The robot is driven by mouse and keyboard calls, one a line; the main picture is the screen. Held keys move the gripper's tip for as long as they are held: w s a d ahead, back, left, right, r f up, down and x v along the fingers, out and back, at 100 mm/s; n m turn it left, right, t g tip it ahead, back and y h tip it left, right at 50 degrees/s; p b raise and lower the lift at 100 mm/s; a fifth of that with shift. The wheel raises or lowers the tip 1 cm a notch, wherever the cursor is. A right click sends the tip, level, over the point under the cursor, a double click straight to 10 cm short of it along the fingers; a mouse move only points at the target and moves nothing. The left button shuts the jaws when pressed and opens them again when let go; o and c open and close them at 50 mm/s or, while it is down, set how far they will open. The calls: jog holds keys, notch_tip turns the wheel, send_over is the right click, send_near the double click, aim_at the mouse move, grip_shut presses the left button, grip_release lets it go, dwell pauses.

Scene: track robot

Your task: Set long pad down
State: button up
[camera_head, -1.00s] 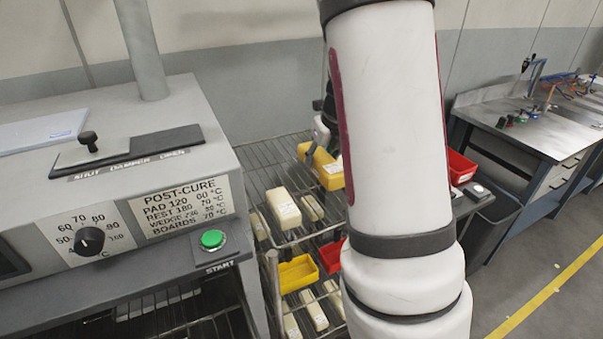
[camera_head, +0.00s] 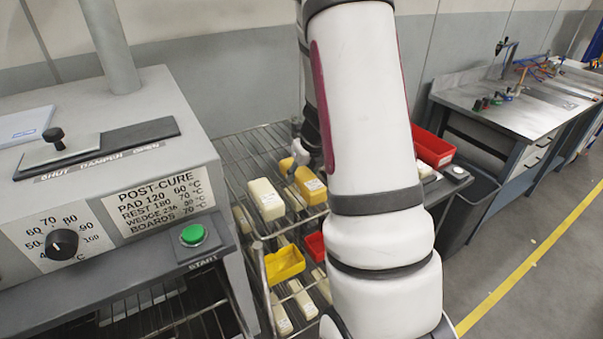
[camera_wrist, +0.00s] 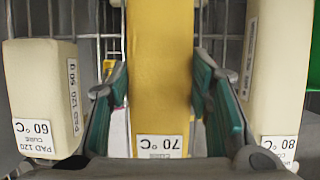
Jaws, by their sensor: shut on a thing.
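The long yellow pad (camera_wrist: 160,70), with a 70 °C label, lies between the teal-faced fingers of my gripper (camera_wrist: 160,98) in the wrist view. My gripper is shut on it. In the head view the yellow pad (camera_head: 309,186) is low over the upper wire shelf of the rack (camera_head: 240,160), right of a cream pad (camera_head: 266,199); my arm hides part of it. I cannot tell whether it touches the shelf. In the wrist view a cream 60 °C pad (camera_wrist: 42,95) is on the left and a cream 80 °C pad (camera_wrist: 277,80) on the right, both close to the fingers.
The post-cure oven (camera_head: 150,95) stands left of the rack. Yellow (camera_head: 284,264) and red (camera_head: 316,245) bins and several pads are on lower shelves. Another red bin (camera_head: 433,148) and a workbench (camera_head: 530,115) are to the right. The shelf behind the pads looks clear.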

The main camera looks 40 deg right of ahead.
jog(key=shift+f, duration=0.1)
jog(key=o, duration=1.1)
jog(key=shift+o, duration=0.2)
jog(key=p+v, duration=0.1)
jog(key=v, duration=1.1)
jog(key=shift+p, duration=0.35)
